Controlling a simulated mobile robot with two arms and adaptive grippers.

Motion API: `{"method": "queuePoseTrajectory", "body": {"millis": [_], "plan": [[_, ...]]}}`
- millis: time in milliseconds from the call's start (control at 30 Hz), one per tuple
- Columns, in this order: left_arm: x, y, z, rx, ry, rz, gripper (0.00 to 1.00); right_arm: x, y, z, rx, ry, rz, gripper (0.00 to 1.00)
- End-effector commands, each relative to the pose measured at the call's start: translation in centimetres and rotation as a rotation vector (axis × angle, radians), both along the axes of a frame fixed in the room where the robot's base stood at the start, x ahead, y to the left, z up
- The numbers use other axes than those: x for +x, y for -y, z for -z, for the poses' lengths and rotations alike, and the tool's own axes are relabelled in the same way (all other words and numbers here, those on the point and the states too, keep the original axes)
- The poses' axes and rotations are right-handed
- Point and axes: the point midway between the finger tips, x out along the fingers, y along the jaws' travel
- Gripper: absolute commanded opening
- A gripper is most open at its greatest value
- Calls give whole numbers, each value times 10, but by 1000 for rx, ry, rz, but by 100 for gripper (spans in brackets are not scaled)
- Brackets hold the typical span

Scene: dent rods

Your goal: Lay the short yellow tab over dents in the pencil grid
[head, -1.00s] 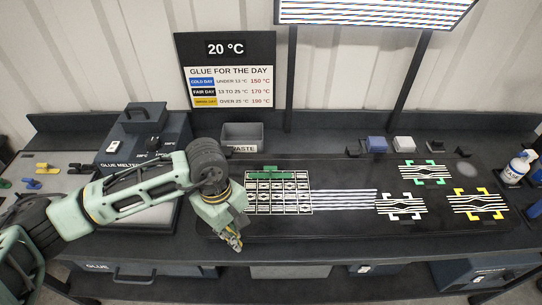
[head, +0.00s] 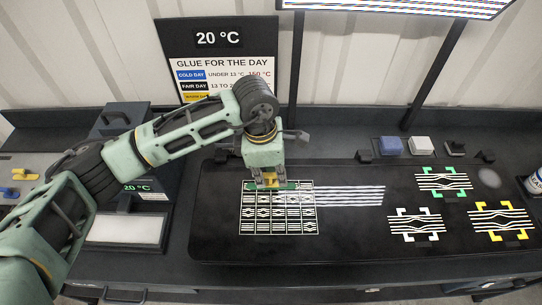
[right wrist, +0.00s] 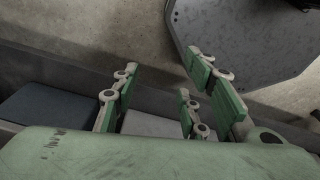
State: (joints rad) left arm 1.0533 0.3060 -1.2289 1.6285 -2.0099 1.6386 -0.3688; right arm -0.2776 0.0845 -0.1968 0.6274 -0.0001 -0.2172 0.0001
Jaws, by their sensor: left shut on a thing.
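The pencil grid (head: 278,222), a pale-lined panel of cells with dark and striped patterns, lies on the black work mat. A green bar (head: 292,185) lies along its top edge. My left gripper (head: 270,178) points down over the grid's top edge, shut on a small yellow tab (head: 270,181). The fingers partly hide the tab and the green bar, and I cannot tell whether the tab touches the grid. My right gripper (right wrist: 160,92) shows only in the right wrist view, with its fingers apart and nothing between them.
White stripes (head: 350,196) run right from the grid. Striped patches with green (head: 443,182), white (head: 416,224) and yellow (head: 500,221) corners lie further right. Blue (head: 391,146) and white (head: 420,145) blocks stand behind the mat. Yellow and blue pieces (head: 10,190) lie far left.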

Motion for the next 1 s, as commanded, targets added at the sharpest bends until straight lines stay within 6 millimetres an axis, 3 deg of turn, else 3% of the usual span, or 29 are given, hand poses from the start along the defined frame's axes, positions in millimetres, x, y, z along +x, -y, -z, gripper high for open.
{"method": "queuePoseTrajectory", "body": {"millis": [167, 400, 500, 633, 833, 1000], "plan": [[-1, 0, 4, 0, -2, 2, 0, -1, -2, 2, 3, -1, 0, 40], [-1, 0, 21, 0, -3, 2, 0, -43, -6, 9, 5, -61, -3, 40], [-1, 0, 30, 1, -3, 2, 0, -50, -7, 13, 6, -70, -4, 40], [-2, 0, 43, 0, -3, 2, 0, -41, -7, 17, 6, -58, -4, 40], [-1, 0, 60, 0, -2, 2, 0, -10, -9, 21, 11, -10, -2, 40], [-1, 0, 65, 0, -1, 2, 0, -10, -7, 23, 8, -11, 0, 40]]}}
